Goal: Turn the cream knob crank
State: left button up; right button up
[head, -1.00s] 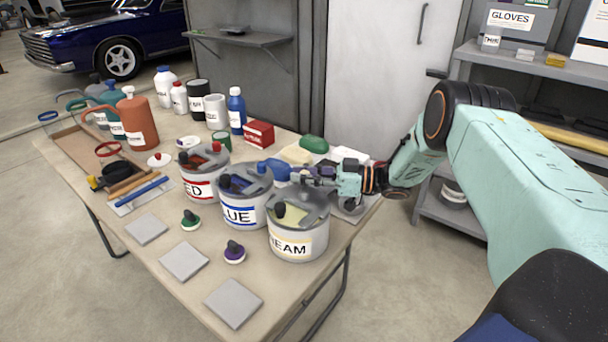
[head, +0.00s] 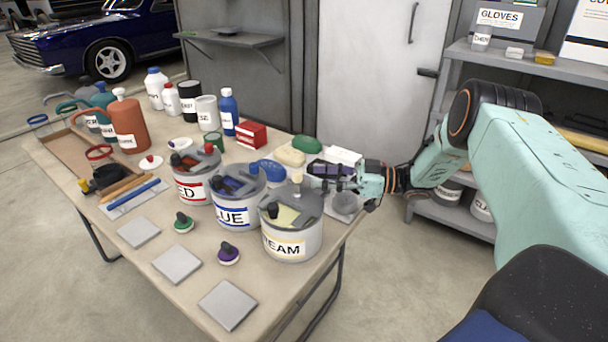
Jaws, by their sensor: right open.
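The grey tin labelled CREAM (head: 305,240) stands at the right front of the table. Its lid has a cream knob (head: 297,178) at the back and a black knob (head: 272,211) at the front left. Cream paint shows through an opening in the lid. My right gripper (head: 312,174) is open, just to the right of the cream knob and close to it. I cannot tell whether they touch. My left gripper is out of view.
The BLUE tin (head: 233,217) and RED tin (head: 193,192) stand to the left. Sponges, a red box (head: 251,134) and bottles stand behind. Grey square plates (head: 228,305) lie in front.

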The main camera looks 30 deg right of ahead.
jog(key=shift+v, duration=2.65)
